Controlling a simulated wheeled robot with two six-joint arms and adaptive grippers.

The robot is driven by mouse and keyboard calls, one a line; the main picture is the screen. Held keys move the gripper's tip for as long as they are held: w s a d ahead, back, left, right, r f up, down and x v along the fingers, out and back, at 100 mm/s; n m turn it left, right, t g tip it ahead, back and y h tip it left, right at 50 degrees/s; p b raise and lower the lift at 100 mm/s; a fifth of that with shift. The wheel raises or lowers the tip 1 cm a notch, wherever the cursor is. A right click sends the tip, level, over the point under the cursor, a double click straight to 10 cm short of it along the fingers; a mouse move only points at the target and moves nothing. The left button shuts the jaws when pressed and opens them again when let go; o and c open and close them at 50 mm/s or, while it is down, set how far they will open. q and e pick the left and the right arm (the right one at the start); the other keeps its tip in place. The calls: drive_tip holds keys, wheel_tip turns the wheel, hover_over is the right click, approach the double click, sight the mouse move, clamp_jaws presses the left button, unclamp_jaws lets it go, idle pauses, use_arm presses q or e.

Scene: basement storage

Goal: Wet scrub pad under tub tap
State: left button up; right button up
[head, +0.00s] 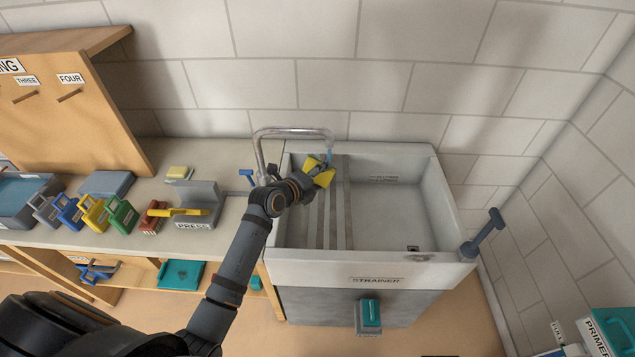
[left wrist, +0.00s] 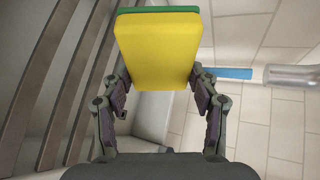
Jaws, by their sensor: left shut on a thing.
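The scrub pad (head: 325,178) is a yellow block with a green layer, which shows along its top edge in the left wrist view (left wrist: 157,48). My left gripper (head: 314,170) is shut on the pad, with a finger on each side, over the left part of the tub (head: 405,160). The chrome tap (head: 292,131) arches from the left over the tub. A short blue stream (head: 329,155) hangs below its spout, close to the pad. In the left wrist view the stream (left wrist: 228,73) runs from the spout (left wrist: 285,76) towards the pad's right side; I cannot tell whether they touch. My right gripper is out of view.
Slats (head: 341,210) span the tub's left part; its right part is open. A blue lever (head: 248,178) stands left of the tap. A grey press (head: 197,203) and several coloured clamp-like items (head: 94,215) stand on the counter. A grey handle (head: 485,232) rises at the tub's right.

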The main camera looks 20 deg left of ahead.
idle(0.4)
use_arm(q)
drive_tip(key=shift+s+a, duration=0.15)
drive_tip(key=shift+s, duration=0.4)
drive_tip(key=shift+s+a, duration=0.15)
drive_tip(key=shift+s, duration=0.35)
drive_tip(key=s, duration=0.2)
drive_tip(key=s+a, duration=0.1)
drive_tip(key=s, duration=0.1)
drive_tip(key=s+p, duration=0.1)
drive_tip(key=shift+s+a, duration=0.25)
drive_tip(key=shift+s, duration=0.15)
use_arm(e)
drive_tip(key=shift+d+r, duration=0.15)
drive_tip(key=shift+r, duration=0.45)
